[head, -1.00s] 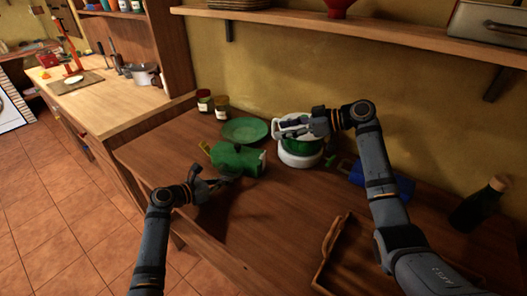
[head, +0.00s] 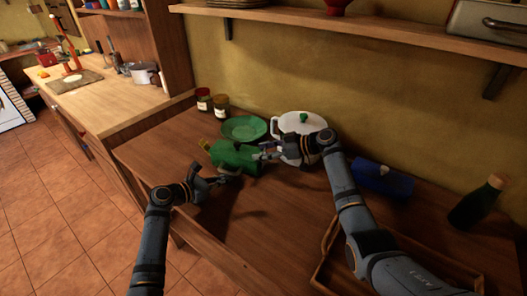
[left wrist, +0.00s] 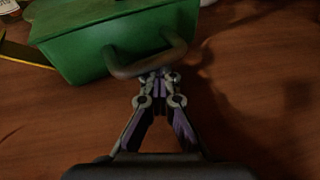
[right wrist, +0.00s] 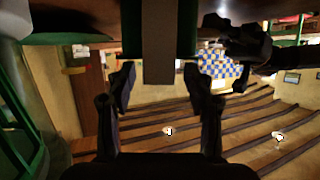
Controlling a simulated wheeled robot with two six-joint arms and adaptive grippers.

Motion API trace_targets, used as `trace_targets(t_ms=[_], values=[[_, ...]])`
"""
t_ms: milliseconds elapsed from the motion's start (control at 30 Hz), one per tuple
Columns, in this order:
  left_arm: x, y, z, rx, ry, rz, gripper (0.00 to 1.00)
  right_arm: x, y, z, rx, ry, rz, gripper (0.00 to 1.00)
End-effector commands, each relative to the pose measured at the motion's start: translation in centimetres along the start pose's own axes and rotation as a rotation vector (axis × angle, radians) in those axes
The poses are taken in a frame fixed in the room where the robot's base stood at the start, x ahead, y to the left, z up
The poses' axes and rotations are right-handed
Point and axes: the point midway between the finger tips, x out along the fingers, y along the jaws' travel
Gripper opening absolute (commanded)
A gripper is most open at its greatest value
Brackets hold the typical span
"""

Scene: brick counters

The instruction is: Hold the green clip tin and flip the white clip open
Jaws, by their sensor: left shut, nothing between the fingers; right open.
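The green clip tin (head: 235,157) lies on the wooden counter, with a yellow part at its left end. In the left wrist view, its green side (left wrist: 100,40) carries a grey loop handle (left wrist: 150,62). My left gripper (head: 226,178) is shut and empty, its tips (left wrist: 158,77) right at the handle. My right gripper (head: 262,152) is open at the tin's right end. In the right wrist view, a shaded grey bar (right wrist: 158,45), apparently the white clip, stands between the spread fingers, with green tin behind it. In the head view my right gripper hides the clip.
A white pot (head: 300,125) with a green knob stands just behind my right gripper. A green plate (head: 244,129) and two jars (head: 213,103) are behind the tin. A blue box (head: 382,180), dark bottle (head: 476,203) and wooden tray (head: 325,240) are to the right.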

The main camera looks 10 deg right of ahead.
Motion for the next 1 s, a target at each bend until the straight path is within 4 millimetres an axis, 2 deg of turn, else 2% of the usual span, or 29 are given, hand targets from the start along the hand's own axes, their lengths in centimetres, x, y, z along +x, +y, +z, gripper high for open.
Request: trace_targets(t_ms=[200,500,600,867,1000], values=[[0.01,0.00,0.06,0.000,-0.001,0.000,0.00,0.01,0.01,-0.01,0.000,0.000,0.000,0.51],[0.01,0.00,0.06,0.000,-0.001,0.000,0.00,-0.02,0.00,0.00,0.000,0.000,0.000,0.11],[0.01,0.00,0.06,0.000,-0.001,0.000,0.00,-0.02,0.00,0.01,0.001,0.000,0.000,0.00],[0.01,0.00,0.05,0.000,-0.001,0.000,0.00,-0.05,-0.01,0.08,0.001,0.004,-0.001,0.00],[0.01,0.00,0.05,0.000,-0.001,0.000,0.00,-0.52,-0.03,0.46,0.003,0.076,-0.003,0.00]])
